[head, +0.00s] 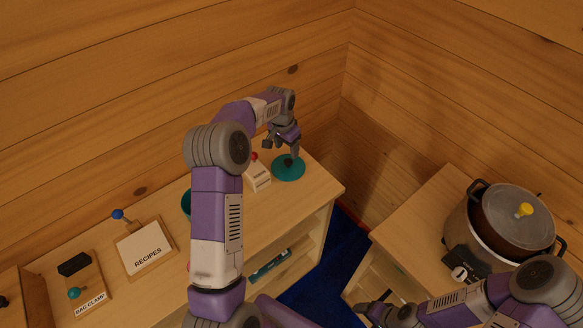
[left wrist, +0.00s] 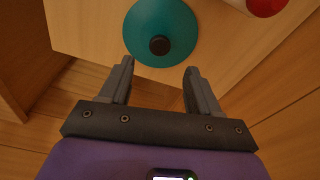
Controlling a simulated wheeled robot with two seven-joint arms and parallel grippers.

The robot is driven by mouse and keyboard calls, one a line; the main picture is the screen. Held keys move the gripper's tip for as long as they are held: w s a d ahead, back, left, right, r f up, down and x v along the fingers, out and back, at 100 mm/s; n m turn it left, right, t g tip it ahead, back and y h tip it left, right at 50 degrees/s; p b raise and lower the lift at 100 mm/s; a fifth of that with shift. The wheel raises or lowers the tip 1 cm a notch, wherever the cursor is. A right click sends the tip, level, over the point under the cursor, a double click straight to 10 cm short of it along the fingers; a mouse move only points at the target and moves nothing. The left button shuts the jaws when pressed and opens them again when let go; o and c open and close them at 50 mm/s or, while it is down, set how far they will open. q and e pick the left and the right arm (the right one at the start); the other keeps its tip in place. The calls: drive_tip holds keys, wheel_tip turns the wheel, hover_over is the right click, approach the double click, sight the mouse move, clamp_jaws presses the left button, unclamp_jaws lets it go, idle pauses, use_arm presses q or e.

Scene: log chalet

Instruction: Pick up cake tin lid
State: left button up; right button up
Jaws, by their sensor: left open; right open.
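The cake tin lid (head: 288,172) is a flat teal disc with a dark knob, lying on the wooden shelf top near its right end. In the left wrist view the lid (left wrist: 178,22) lies just beyond my fingertips, its knob roughly centred between them. My left gripper (head: 283,148) is open and empty, above the lid and partly covering it in the head view; its spread fingers also show in the left wrist view (left wrist: 160,70). My right gripper (head: 372,310) is open, low at the bottom of the head view, away from the lid.
A white box with a red knob (head: 257,177) stands close beside the lid. A teal thing (head: 186,203) is mostly hidden by my left arm. A recipes box (head: 146,250) and bag clamp holder (head: 84,285) stand left. A large pot (head: 500,225) stands on the right cabinet. Log walls close behind.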

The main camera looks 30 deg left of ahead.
sight(288, 161)
use_arm(q)
drive_tip(key=shift+s+f, duration=0.15)
drive_tip(key=shift+f, duration=0.4)
drive_tip(key=shift+s+f, duration=0.15)
drive_tip(key=shift+f, duration=0.35)
drive_tip(key=f, duration=0.4)
drive_tip(key=shift+w+d+f, duration=0.1)
drive_tip(key=shift+w+f, duration=0.2)
drive_tip(key=shift+w, duration=0.1)
drive_tip(key=shift+r, duration=0.1)
clamp_jaws()
